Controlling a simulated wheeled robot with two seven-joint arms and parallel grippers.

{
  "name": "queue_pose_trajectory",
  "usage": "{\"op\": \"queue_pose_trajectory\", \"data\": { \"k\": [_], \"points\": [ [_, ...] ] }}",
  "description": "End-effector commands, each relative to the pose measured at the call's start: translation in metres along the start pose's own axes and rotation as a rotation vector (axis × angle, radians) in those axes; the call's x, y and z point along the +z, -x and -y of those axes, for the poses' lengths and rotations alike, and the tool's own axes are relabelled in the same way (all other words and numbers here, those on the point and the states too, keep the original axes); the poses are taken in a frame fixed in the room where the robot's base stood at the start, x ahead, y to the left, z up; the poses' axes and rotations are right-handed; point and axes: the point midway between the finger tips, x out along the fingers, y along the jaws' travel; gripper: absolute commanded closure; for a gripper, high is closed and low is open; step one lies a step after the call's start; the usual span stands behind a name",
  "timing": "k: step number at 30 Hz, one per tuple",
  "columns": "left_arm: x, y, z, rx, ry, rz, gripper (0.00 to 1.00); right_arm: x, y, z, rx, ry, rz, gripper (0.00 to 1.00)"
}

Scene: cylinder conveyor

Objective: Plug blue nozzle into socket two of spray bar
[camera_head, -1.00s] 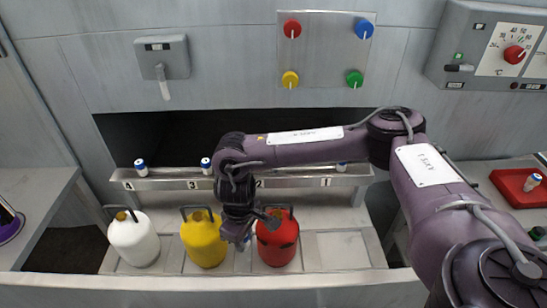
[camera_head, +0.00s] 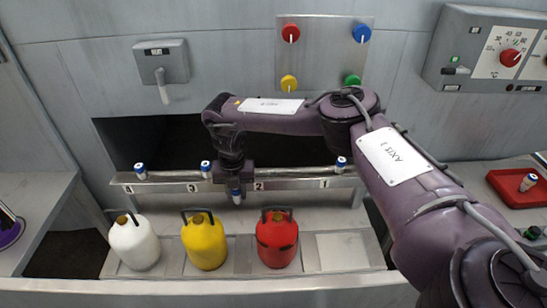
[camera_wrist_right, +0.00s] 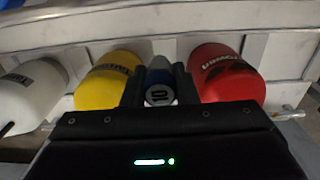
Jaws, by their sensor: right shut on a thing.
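The spray bar (camera_head: 300,184) runs across the back of the bench with labels 4, 3, 2, 1 from left to right. Blue-and-white nozzles stand upright at label 4 (camera_head: 140,171), label 3 (camera_head: 205,169) and label 1 (camera_head: 341,164). No nozzle shows just right of label 2. My right gripper (camera_head: 236,190) is shut on a blue nozzle (camera_head: 236,197), in front of the bar and left of label 2. In the right wrist view the held nozzle (camera_wrist_right: 159,94) sits between the fingers. My left gripper is not in view.
White (camera_head: 136,243), yellow (camera_head: 204,242) and red (camera_head: 277,240) canisters stand in the trough below the bar, with an empty bay (camera_head: 343,251) at right. A red tray (camera_head: 510,190) with a small piece lies far right. Knobs and panels line the wall.

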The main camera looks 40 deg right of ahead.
Motion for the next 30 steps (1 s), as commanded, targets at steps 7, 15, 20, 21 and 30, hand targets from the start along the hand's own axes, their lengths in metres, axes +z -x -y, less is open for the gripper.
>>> {"op": "queue_pose_trajectory", "data": {
  "k": [7,15,20,21,30],
  "points": [
    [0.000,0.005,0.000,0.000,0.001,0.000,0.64,0.040,0.024,0.001,-0.003,0.488,0.002,0.96],
    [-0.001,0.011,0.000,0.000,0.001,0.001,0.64,0.073,0.029,0.057,-0.002,0.832,-0.001,0.96],
    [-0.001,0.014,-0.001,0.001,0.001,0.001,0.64,0.085,0.033,0.084,-0.002,0.961,-0.001,0.96],
    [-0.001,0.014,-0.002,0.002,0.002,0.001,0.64,0.087,0.034,0.089,-0.002,0.984,-0.001,0.96],
    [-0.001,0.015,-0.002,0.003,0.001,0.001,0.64,0.092,0.036,0.101,-0.001,1.048,-0.002,0.96]
  ]
}}
